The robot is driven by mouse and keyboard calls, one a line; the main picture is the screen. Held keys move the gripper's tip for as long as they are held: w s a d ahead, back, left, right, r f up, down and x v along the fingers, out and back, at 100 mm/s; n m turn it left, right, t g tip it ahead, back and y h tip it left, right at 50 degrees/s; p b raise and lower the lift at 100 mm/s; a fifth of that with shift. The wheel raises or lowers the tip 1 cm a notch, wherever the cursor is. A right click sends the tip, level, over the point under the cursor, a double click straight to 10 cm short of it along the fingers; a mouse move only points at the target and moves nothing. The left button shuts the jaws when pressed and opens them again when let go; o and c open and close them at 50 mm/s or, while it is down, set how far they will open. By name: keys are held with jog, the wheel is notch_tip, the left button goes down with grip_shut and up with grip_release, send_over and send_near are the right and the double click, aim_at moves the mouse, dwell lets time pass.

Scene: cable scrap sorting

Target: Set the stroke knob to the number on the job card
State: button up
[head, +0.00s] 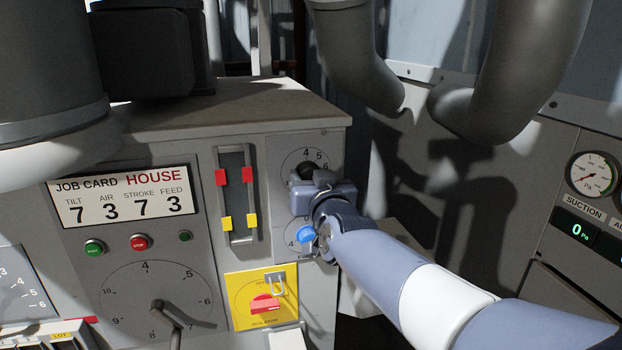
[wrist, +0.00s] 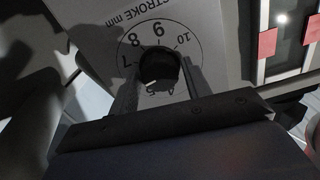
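The job card (head: 125,197) in the head view reads TILT 7, AIR 3, STROKE 7, FEED 3. The stroke knob (wrist: 159,72) is a dark round knob on a dial labelled STROKE mm in the wrist view, where the numerals appear turned over. Its pale mark lies at the lower left of the knob, near the 5; the exact reading is unclear. My gripper (wrist: 160,85) has one finger on each side of the knob; I cannot tell whether they touch it. In the head view my gripper (head: 318,188) covers much of the dial, leaving 4, 5 and 6 visible.
A blue knob (head: 305,235) sits just below my gripper. A slider panel (head: 238,195) with red and yellow tabs is to the left. A red switch on a yellow plate (head: 264,304) and a large dial with a crank (head: 160,305) are lower down. Pipes (head: 365,75) hang above.

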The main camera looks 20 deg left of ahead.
jog(key=c, duration=0.7)
jog(key=shift+o, duration=0.2)
jog(key=shift+b, duration=0.3)
jog(key=m+b, duration=0.2)
jog(key=shift+f+m, duration=0.15)
jog(key=shift+m, duration=0.25)
jog(key=m+b, duration=0.1)
jog(key=m, duration=0.3)
jog(key=shift+m+b, duration=0.3)
jog(key=shift+b, duration=0.1)
jog(key=shift+m, duration=0.3)
jog(key=o, duration=1)
